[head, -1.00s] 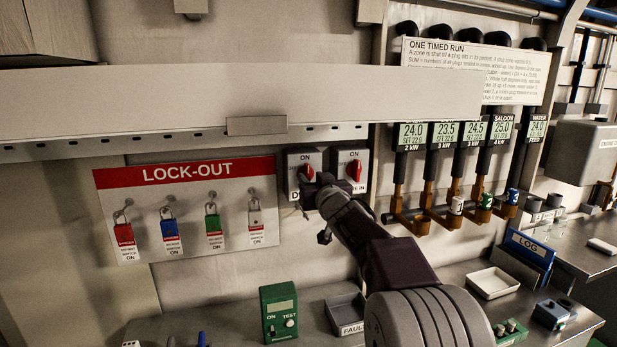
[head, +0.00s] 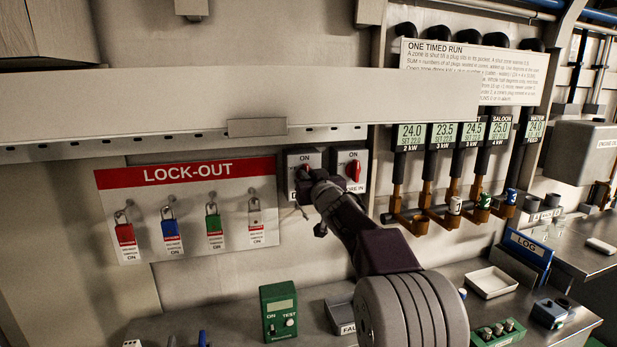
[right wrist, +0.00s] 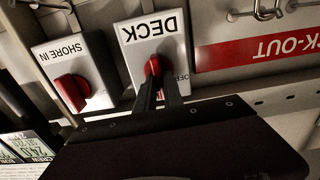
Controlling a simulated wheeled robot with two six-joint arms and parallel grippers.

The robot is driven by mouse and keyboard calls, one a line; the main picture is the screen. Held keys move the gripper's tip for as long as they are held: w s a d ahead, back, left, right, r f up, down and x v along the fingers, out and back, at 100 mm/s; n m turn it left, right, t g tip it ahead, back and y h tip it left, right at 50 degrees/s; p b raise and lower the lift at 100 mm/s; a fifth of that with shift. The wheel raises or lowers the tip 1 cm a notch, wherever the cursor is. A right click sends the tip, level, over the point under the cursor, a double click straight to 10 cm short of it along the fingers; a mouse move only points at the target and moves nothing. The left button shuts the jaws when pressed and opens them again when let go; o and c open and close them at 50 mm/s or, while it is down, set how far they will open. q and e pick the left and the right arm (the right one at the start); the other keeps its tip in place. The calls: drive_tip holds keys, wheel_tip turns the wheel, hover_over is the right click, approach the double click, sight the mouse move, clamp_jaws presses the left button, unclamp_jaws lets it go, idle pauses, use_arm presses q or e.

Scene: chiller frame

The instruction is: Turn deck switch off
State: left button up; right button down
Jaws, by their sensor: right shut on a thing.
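The deck switch (head: 292,160) is a white plate with a red knob on the wall, right of the lock-out board. In the right wrist view the plate (right wrist: 173,50) appears upside down, with DECK and part of OFF readable. My right gripper (right wrist: 157,88) is shut on its red knob (right wrist: 152,66). In the head view my right gripper (head: 308,183) covers most of that knob, so its exact angle is hard to tell. My left gripper is not in view.
The shore-in switch (head: 353,172) with its own red knob (right wrist: 71,92) sits close beside it. The lock-out board (head: 190,215) with several padlocks hangs to the left. A long beige rail (head: 180,108) runs above. A green tester (head: 278,312) stands on the bench below.

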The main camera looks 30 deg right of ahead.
drive_tip(key=shift+w+a+f+n+b, duration=0.15)
drive_tip(key=shift+n+b, duration=0.5)
drive_tip(key=shift+n, duration=2.25)
drive_tip(key=shift+s+a+f+n+b, duration=0.15)
drive_tip(key=shift+n+b, duration=0.45)
drive_tip(key=shift+n, duration=2.3)
drive_tip(key=shift+w+a+f+n+b, duration=0.15)
drive_tip(key=shift+n+b, duration=0.5)
drive_tip(key=shift+n, duration=2.55)
drive_tip(key=c, duration=1.5)
unclamp_jaws()
drive_tip(key=shift+o, duration=0.2)
drive_tip(key=v, duration=0.9)
drive_tip(key=shift+b, duration=0.45)
